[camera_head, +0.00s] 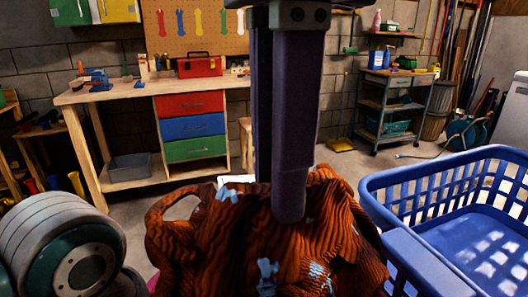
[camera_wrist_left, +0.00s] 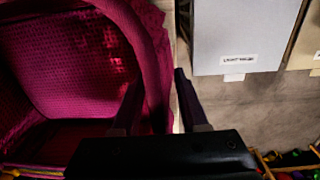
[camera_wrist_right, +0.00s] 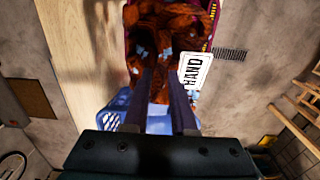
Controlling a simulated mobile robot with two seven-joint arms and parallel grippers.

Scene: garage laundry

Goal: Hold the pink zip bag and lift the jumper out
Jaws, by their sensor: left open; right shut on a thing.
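The jumper (camera_head: 195,240) is rust-orange knit with light blue motifs, bunched up at the front middle of the head view. My right gripper (camera_head: 277,200) points down and is shut on its upper part. The jumper also shows beyond the fingers in the right wrist view (camera_wrist_right: 178,30). The jumper hides most of the bag in the head view.
A blue laundry basket (camera_head: 425,262) stands at the right, close to the jumper. A white card reading "HAND" (camera_wrist_right: 195,72) is beside the jumper. A pale labelled bin (camera_wrist_left: 238,30) is near the bag. A workbench (camera_head: 128,92) stands behind, with clear floor in front.

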